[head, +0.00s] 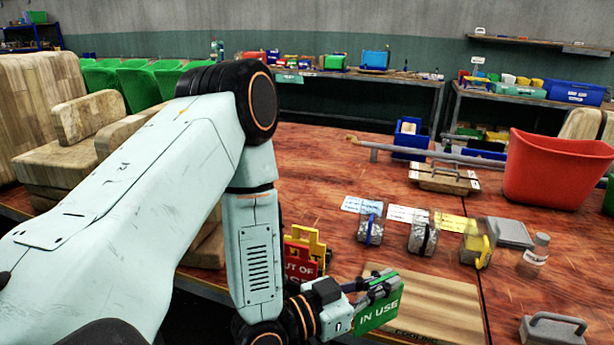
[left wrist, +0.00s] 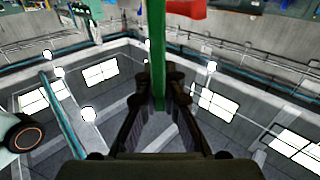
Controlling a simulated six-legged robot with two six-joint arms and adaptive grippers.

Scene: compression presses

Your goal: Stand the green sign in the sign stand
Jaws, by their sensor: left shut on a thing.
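The green sign (head: 378,314) reads "IN USE" and is held upright in the head view. My left gripper (head: 376,288) is shut on it, above the near edge of the wooden board. In the left wrist view the green sign (left wrist: 157,50) shows nearly edge-on between the fingers of the left gripper (left wrist: 158,92). A red sign (head: 301,264) reading "OUT OF" and a yellow piece (head: 311,240) stand just left of the gripper, partly behind my left arm. I cannot clearly make out the sign stand; it may be hidden there. My right gripper is not in view.
A wooden board (head: 440,300) marked "COOLING" lies beside the sign. Several clear-and-grey blocks (head: 423,236) with straps stand behind it by coloured cards. A red bin (head: 555,170), a small bottle (head: 537,250) and a handled grey block (head: 553,329) are at right. Table between is clear.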

